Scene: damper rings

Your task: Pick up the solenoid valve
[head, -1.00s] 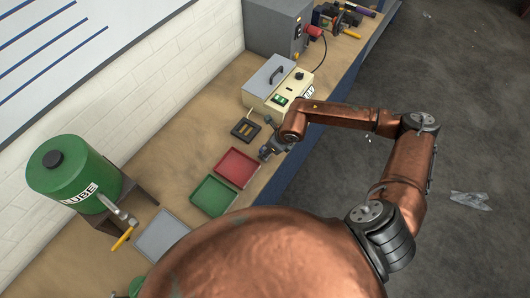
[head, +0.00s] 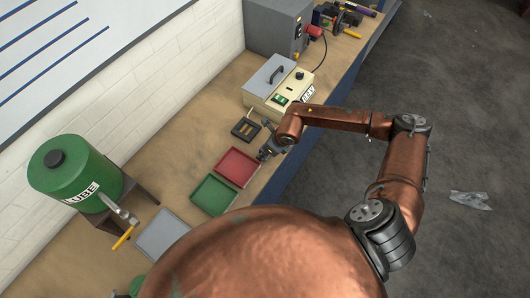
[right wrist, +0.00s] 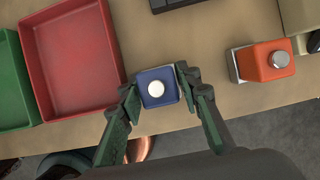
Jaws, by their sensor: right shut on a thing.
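A blue block with a round white top (right wrist: 156,88), which looks like the solenoid valve, is between the fingers of my right gripper (right wrist: 157,90) in the right wrist view. The fingers are shut on its left and right sides. I cannot tell whether it is clear of the bench. In the head view my right gripper (head: 267,152) is small and dark beside the red tray, and the block cannot be made out there. My left gripper is not in view.
A red tray (head: 237,167) and a green tray (head: 213,195) lie left of my right gripper. An orange block with a silver knob (right wrist: 262,62) stands to its right in the wrist view. A cream box (head: 278,85) and dark tray (head: 245,129) are farther along the bench.

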